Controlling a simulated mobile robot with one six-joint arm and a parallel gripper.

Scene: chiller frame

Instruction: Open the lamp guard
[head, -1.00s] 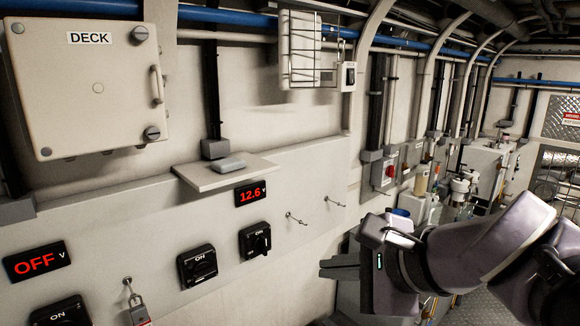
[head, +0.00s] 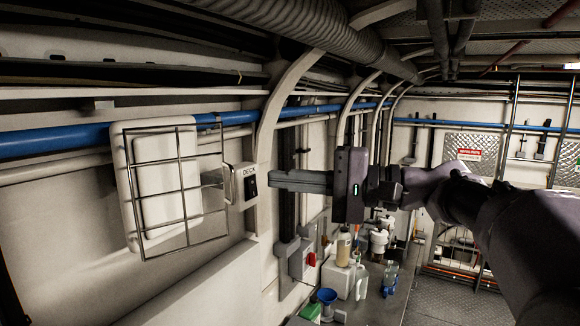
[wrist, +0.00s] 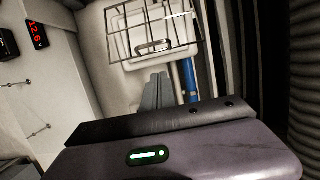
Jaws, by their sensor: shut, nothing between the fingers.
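The lamp guard (head: 181,165) is a wire grid in front of a white lamp (head: 130,185) on the left wall in the head view. It lies across the lamp's face and looks closed; a small wire loop handle (head: 212,178) sticks out at its right side. The guard also shows at the top of the wrist view (wrist: 172,20), with its handle (wrist: 153,46) at the lower edge. My gripper (head: 273,181) is shut and empty, to the right of the handle and apart from it in the picture. Its fingers (wrist: 156,88) point toward the guard in the wrist view.
A switch box (head: 246,184) labelled DECK sits right of the guard, near my fingertips in the picture. A blue pipe (head: 60,139) runs along the wall behind the lamp. A bench with bottles (head: 343,248) and a blue funnel (head: 327,297) stands below.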

